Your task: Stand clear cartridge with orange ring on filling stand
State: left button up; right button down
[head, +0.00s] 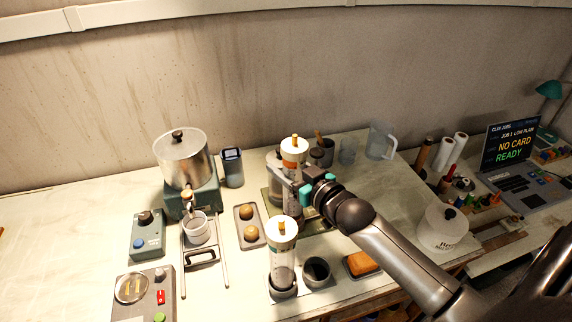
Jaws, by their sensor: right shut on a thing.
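A clear cartridge with a white cap and an orange knob (293,152) is upright at the middle of the head view. My right gripper (301,193) is shut on its body from the right. A second clear cartridge (283,256) with a similar white cap stands upright in a dark round holder (283,289) nearer the front. An empty dark round cup (317,270) is just right of it. I cannot tell which holder is the filling stand. My left gripper is not in view.
A metal pot (183,160) on a green base stands left, with a small cup (197,228) on a rack before it. A tray with two brown balls (249,224) lies between.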

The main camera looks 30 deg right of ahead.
jog(key=shift+f, duration=0.15)
dwell(0.5)
notch_tip(320, 180, down, 4)
jog(key=shift+r+b, duration=0.15)
jog(key=shift+b, duration=0.95)
jog(key=shift+c, duration=0.3)
grip_release()
jog(key=s+d+r, duration=0.1)
jog(key=s+r, duration=0.1)
jog(key=s, duration=1.3)
jog(key=shift+d+r+p, duration=0.15)
jog(key=shift+p, duration=0.3)
